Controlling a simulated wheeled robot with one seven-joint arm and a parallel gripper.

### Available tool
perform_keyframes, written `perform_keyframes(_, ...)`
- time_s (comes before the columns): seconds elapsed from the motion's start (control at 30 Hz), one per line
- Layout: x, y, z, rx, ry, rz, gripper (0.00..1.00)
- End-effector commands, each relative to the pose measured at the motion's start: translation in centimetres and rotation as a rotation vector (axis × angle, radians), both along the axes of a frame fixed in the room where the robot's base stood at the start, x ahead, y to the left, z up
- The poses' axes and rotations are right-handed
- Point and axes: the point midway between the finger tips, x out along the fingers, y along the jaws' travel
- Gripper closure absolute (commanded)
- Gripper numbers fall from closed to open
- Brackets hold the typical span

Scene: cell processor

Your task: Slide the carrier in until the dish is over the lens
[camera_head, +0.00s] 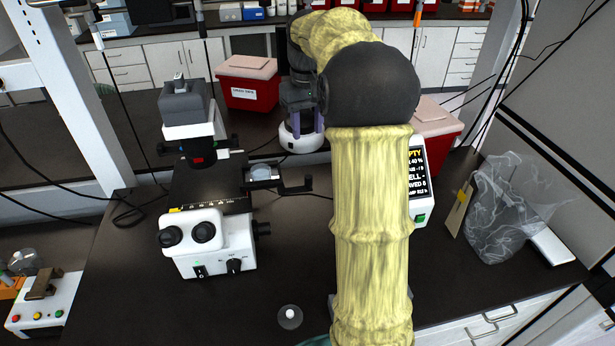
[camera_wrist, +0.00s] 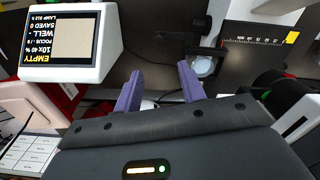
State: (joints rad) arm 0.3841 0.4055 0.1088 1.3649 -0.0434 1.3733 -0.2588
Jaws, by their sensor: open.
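The white and black microscope (camera_head: 205,235) stands at the left, with its dark stage (camera_head: 200,188) under the upper head and lens area (camera_head: 200,160). The carrier's dark handle (camera_head: 296,187) sticks out right of the stage. The round clear dish (camera_head: 262,172) sits at the stage's right side, apart from the lens area. In the wrist view the dish (camera_wrist: 203,66) lies just right of the fingers. My gripper (camera_head: 305,128) is open, its purple fingers apart, behind and above the handle. In the wrist view my gripper (camera_wrist: 160,72) has nothing between its fingertips.
A white screen unit (camera_wrist: 62,45) reads "EMPTY"; in the head view it (camera_head: 420,180) is partly behind my arm. Red bins (camera_head: 248,88) stand at the back. A clear bag (camera_head: 510,205) is at the right. A small round item (camera_head: 290,317) lies on the front bench. Cables hang at left.

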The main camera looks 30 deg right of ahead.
Motion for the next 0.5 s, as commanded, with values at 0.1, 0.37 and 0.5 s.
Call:
perform_keyframes(0.1, -0.2, -0.1, -1.9, 0.002, 0.005, -0.002, 0.6)
perform_keyframes(0.37, -0.2, -0.1, -6.4, 0.001, 0.006, -0.003, 0.6)
perform_keyframes(0.5, -0.2, -0.1, -8.8, 0.001, 0.005, -0.002, 0.6)
